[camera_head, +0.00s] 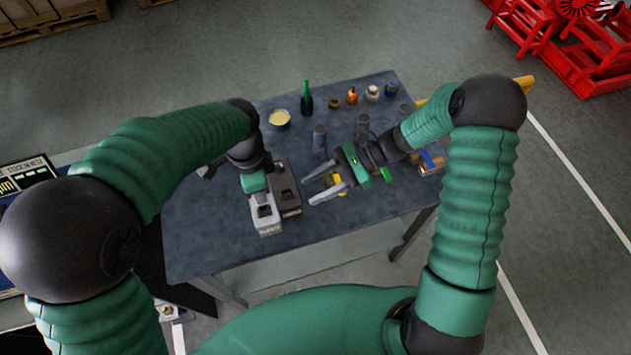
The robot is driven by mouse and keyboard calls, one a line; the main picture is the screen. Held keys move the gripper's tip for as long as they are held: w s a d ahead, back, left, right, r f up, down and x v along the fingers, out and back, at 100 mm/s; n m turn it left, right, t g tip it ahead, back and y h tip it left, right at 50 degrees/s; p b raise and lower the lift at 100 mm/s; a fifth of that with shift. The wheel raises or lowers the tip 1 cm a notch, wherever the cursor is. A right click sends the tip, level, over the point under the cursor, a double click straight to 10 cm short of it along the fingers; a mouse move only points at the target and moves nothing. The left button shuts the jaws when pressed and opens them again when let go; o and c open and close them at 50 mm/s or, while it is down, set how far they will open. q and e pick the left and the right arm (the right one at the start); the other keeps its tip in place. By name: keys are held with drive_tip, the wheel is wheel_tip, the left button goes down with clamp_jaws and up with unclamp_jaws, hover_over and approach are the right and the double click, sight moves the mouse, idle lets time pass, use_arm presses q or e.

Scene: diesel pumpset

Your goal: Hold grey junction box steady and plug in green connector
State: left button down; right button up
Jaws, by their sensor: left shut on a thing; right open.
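A light grey box with a dark opening on top and a label on its front, which looks like the grey junction box (267,226), stands near the table's front edge. My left gripper (259,197) is over its back end and shut on it; its fingertips are hard to make out. My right gripper (313,187) is open to the right of the boxes, fingers pointing left, with nothing between them. A small green piece, possibly the green connector (386,174), lies right of my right gripper, partly hidden by the arm.
A dark box (286,189) stands right beside the grey one. A yellow item (338,185) lies by my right gripper. A yellow tin (280,119), a green bottle (306,100) and several small containers stand along the back. The table (207,235) is bare at front left.

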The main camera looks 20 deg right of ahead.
sight(268, 208)
drive_tip(key=shift+y, duration=0.3)
drive_tip(key=x, duration=1.2)
drive_tip(key=shift+w+a+r, duration=0.15)
drive_tip(key=shift+w, duration=0.2)
clamp_jaws()
drive_tip(key=shift+c, duration=0.4)
unclamp_jaws()
clamp_jaws()
